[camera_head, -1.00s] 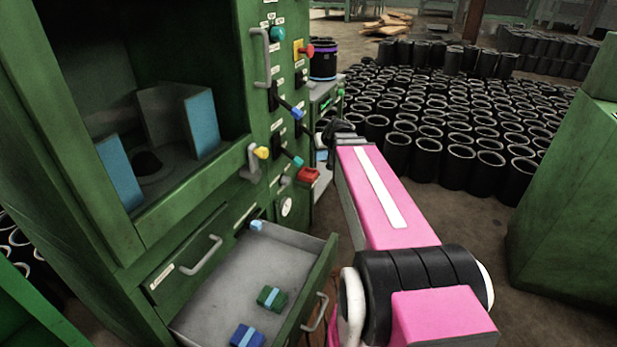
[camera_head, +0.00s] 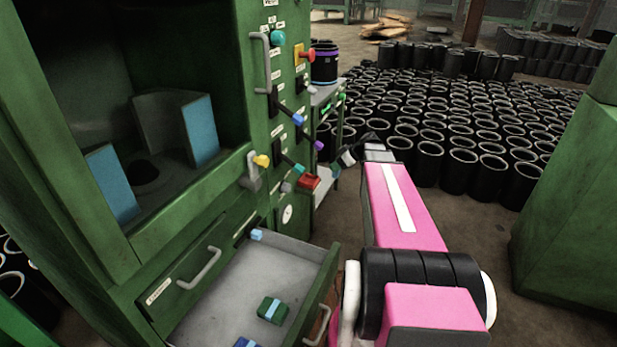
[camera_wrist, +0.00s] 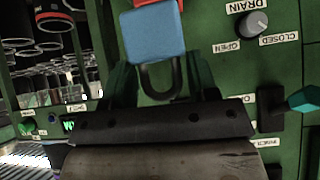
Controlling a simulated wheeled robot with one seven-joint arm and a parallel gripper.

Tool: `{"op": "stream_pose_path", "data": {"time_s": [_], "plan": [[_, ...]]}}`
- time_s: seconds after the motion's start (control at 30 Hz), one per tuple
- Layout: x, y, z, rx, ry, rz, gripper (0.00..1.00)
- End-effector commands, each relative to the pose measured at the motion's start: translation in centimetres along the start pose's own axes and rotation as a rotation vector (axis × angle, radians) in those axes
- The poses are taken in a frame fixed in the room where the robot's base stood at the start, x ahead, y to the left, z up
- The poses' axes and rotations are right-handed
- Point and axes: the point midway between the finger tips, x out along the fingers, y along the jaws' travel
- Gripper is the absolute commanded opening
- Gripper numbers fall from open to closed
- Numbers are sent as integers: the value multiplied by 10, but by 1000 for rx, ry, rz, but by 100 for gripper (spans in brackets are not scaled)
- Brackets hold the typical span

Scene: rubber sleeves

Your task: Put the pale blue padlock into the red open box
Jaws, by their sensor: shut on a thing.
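The pale blue padlock (camera_wrist: 151,36) is in the wrist view, its dark shackle (camera_wrist: 160,82) toward my gripper (camera_wrist: 162,72). The fingers are on either side of the padlock and shut on it; exact contact is hard to see. A red part (camera_wrist: 181,5) shows at the top edge just beyond the padlock, likely the red open box. In the head view the red box (camera_head: 308,182) sits on the green cabinet's front. My gripper (camera_head: 349,156) is just right of it, small and partly hidden by my arm. The padlock is not clear there.
The green cabinet has projecting levers and knobs (camera_head: 262,161). Black rubber sleeves (camera_head: 430,160) cover the floor behind. A green cabinet (camera_head: 570,200) stands right.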

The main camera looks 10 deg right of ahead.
Motion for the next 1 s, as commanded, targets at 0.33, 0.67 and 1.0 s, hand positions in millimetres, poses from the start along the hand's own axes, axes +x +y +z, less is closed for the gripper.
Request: {"op": "stream_pose_path", "data": {"time_s": [0.33,0.67,1.0], "plan": [[75,0,-23,1,0,-2,13],[101,-1,-31,2,0,1,13],[144,0,-37,3,-1,1,13]]}}
